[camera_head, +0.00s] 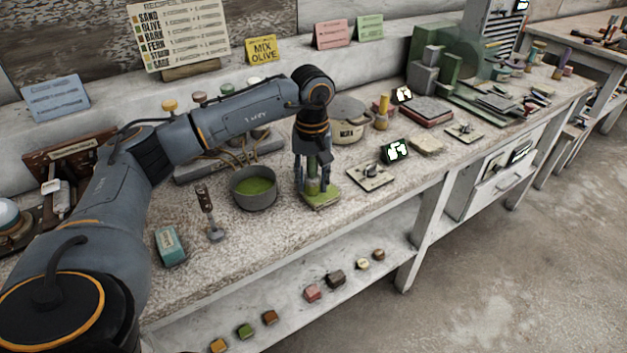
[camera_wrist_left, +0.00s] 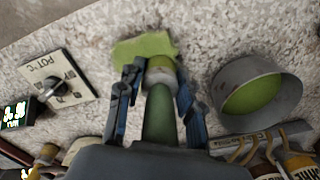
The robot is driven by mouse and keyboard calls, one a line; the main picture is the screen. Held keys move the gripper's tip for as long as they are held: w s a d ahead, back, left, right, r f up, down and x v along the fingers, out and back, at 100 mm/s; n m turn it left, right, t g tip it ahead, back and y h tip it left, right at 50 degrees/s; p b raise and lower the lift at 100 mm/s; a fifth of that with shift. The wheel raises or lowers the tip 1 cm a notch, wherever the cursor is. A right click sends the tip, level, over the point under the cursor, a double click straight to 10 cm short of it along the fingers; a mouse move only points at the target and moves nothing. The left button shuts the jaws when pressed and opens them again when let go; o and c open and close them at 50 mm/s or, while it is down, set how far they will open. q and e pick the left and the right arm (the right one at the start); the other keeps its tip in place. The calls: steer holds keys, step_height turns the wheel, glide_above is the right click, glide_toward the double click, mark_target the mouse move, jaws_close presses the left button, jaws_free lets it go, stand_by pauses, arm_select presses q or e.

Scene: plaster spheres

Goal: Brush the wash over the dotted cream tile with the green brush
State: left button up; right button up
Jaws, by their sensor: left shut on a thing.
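My left gripper (camera_head: 313,186) is shut on the green brush (camera_head: 313,168), which it holds with the bristle end down. The left wrist view shows the green handle (camera_wrist_left: 158,116) between the two fingers (camera_wrist_left: 158,76), with a pale band near the bristles. Under the brush lies the tile (camera_head: 322,203), mostly covered in green, with a paler edge. In the left wrist view its green face (camera_wrist_left: 138,47) shows beyond the brush; I see no dots. The bristle end appears to be at the tile, but contact is hidden. My right gripper is out of view.
A grey pot (camera_head: 254,200) of green wash stands just left of the tile. A square plate with a knob (camera_head: 370,175) lies to its right. A yellow card (camera_head: 265,49) reads "MIX OLIVE".

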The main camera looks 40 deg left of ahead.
arm_select(q)
steer(key=shift+w+a, duration=0.3)
steer(key=shift+a, duration=0.4)
steer(key=shift+w+a, duration=0.25)
steer(key=shift+a, duration=0.45)
steer(key=shift+d, duration=0.1)
steer(key=shift+s+d+r+p, duration=0.15)
steer(key=shift+d+r+p, duration=0.3)
steer(key=shift+r, duration=0.05)
steer(key=shift+s+d+r, duration=0.2)
steer(key=shift+d+r, duration=0.05)
steer(key=shift+d, duration=0.15)
steer(key=shift+w, duration=0.1)
steer(key=shift+w+d+f, duration=0.1)
steer(key=shift+w+d, duration=0.2)
steer(key=shift+w, duration=0.4)
steer(key=shift+w+d+f, duration=0.1)
steer(key=shift+w+d, duration=0.15)
steer(key=shift+w, duration=0.4)
